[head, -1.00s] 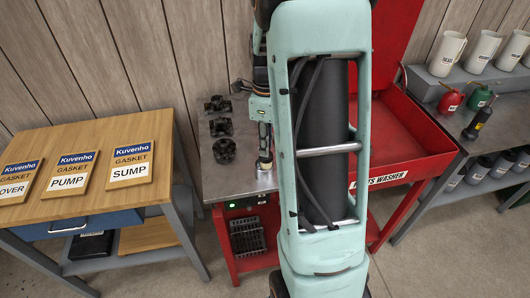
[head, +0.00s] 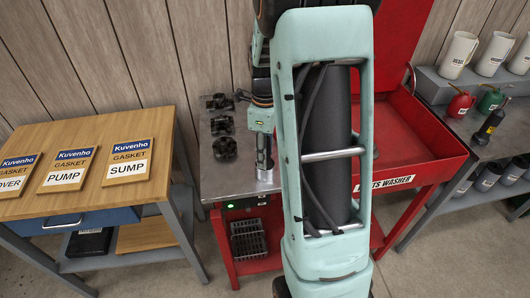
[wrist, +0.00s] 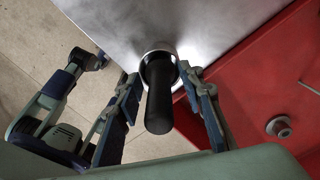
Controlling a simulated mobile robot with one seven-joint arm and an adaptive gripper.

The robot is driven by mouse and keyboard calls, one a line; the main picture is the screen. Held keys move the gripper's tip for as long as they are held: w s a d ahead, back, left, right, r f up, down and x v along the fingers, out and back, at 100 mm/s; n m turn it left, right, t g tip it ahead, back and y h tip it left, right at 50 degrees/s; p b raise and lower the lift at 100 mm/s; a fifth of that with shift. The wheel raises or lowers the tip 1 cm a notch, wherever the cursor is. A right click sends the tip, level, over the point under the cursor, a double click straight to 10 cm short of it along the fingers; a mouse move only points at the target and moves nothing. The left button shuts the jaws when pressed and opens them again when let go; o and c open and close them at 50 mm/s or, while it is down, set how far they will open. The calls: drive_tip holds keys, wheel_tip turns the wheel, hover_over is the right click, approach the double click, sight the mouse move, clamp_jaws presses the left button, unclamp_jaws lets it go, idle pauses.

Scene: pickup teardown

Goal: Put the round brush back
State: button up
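The round brush shows as a black handle (wrist: 159,100) standing out of a round metal holder (wrist: 158,55) on the steel top; its bristles are hidden. In the wrist view my gripper (wrist: 158,78) has one finger on each side of the handle. The fingers look spread, with a small gap to the handle on each side. In the head view my arm covers much of the scene, and the fingers are too small and hidden to judge there. The metal holder (head: 265,178) stands at the right part of the steel top.
The red parts washer basin (head: 410,150) lies right of the steel top (head: 235,178). Several dark toothed parts (head: 223,125) stand at its back left. A wooden table with gasket boards (head: 130,158) is at left. Jugs (head: 494,52) and oil cans (head: 460,103) are at right.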

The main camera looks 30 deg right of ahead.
wheel_tip(320, 180, up, 12)
drive_tip(key=shift+r, duration=0.25)
idle(0.5)
idle(0.3)
